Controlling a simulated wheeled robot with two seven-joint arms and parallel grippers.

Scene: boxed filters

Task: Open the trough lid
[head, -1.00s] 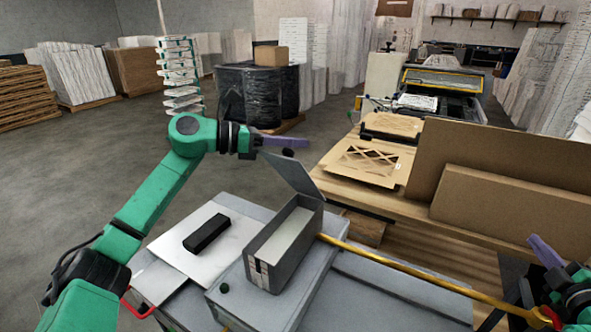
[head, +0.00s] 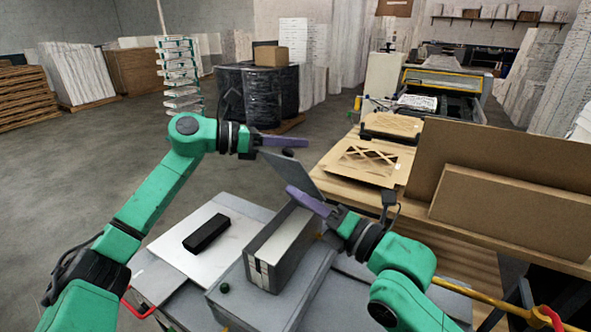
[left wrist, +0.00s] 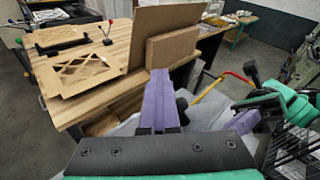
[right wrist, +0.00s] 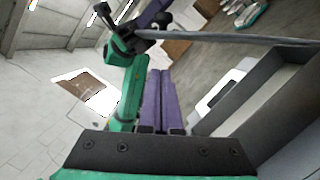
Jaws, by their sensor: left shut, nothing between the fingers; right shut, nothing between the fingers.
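The grey trough (head: 278,247) is a long open-topped box on a raised grey deck. Its lid (head: 290,170) stands raised and tilted at the far end, with a dark knob near its upper edge. In the right wrist view the trough (right wrist: 270,100) is at right and the lid (right wrist: 240,38) shows nearly edge-on. My left gripper (head: 303,142) is shut and empty, just beyond the lid's upper edge. My right gripper (head: 292,190) is shut and empty, in front of the lid above the trough's far part, hiding some of both. I cannot tell whether it touches the lid.
A black block (head: 206,233) lies on a pale plate left of the trough. A wooden bench (head: 340,140) with cut cardboard and upright brown boards (head: 512,209) stands behind and right. A yellow bar (head: 490,303) runs at lower right. The floor at left is clear.

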